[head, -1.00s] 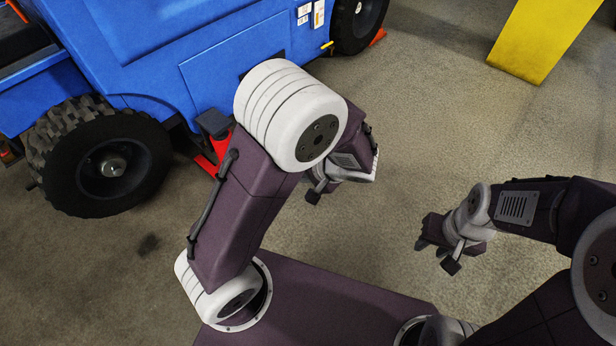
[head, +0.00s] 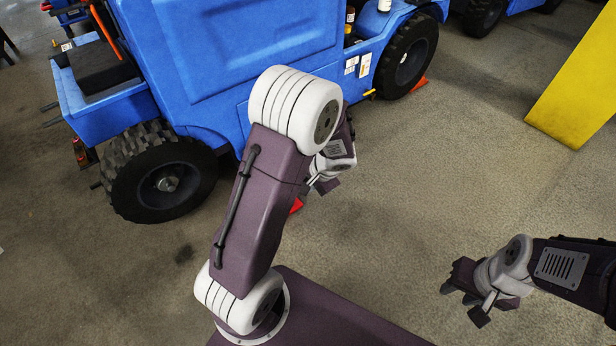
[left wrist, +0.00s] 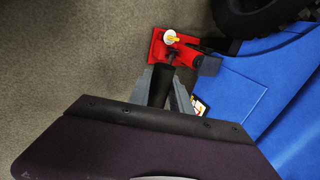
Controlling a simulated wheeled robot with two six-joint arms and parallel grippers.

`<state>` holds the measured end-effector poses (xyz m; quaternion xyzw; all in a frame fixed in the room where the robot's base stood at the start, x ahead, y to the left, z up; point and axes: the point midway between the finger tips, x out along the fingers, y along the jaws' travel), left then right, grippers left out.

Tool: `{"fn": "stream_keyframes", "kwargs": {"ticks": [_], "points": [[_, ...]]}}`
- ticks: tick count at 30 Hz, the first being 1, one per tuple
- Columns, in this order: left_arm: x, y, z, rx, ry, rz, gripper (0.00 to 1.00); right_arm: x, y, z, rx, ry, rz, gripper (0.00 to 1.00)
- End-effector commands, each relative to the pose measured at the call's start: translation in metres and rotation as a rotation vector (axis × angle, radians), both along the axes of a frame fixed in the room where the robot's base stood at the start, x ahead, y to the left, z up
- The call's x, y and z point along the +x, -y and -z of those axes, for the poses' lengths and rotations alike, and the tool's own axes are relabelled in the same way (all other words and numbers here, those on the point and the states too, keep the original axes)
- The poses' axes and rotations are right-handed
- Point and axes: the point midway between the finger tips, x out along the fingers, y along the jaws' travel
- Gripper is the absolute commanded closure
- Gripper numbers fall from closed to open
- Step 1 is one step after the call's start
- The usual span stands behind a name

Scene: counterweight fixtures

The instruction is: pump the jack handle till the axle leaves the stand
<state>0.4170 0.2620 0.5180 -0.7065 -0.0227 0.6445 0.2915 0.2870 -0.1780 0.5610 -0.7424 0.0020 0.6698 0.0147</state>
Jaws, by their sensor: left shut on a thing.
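In the left wrist view, the red jack (left wrist: 187,53) sits on the floor against the blue vehicle, with a white and yellow knob (left wrist: 171,37) and a dark block (left wrist: 208,65). My left gripper's grey fingers (left wrist: 160,85) are shut on the black jack handle (left wrist: 159,90). In the head view, my left gripper (head: 316,183) is partly hidden by my arm, and only a red bit of the jack (head: 297,205) shows. The axle and stand cannot be made out. My right gripper (head: 462,278) hangs apart at lower right; its jaw opening is unclear.
The blue vehicle (head: 240,45) fills the upper left, with a front wheel (head: 160,172) and a rear wheel (head: 407,58) by an orange chock (head: 419,83). A yellow slab (head: 578,95) stands at right. The floor (head: 400,190) between is clear.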

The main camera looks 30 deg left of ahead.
Motion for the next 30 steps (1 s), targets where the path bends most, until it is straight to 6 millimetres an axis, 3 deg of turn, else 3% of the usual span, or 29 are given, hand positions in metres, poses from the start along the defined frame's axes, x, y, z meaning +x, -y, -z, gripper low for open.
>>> {"fn": "stream_keyframes", "kwargs": {"ticks": [4,22,25,30], "points": [[-0.002,0.002,0.005,0.004,-0.002,0.0,1.0,0.0,0.0,0.007,0.0,0.0,0.0,0.64],[-0.027,0.064,0.075,0.181,0.07,0.007,1.0,0.0,0.0,0.132,0.0,0.0,0.0,0.64],[-0.031,0.074,0.082,0.212,0.082,0.004,1.0,0.0,0.0,0.144,0.0,0.0,0.0,0.64],[-0.034,0.078,0.079,0.228,0.09,-0.001,1.0,0.0,0.0,0.144,0.0,0.0,0.0,0.64]]}}
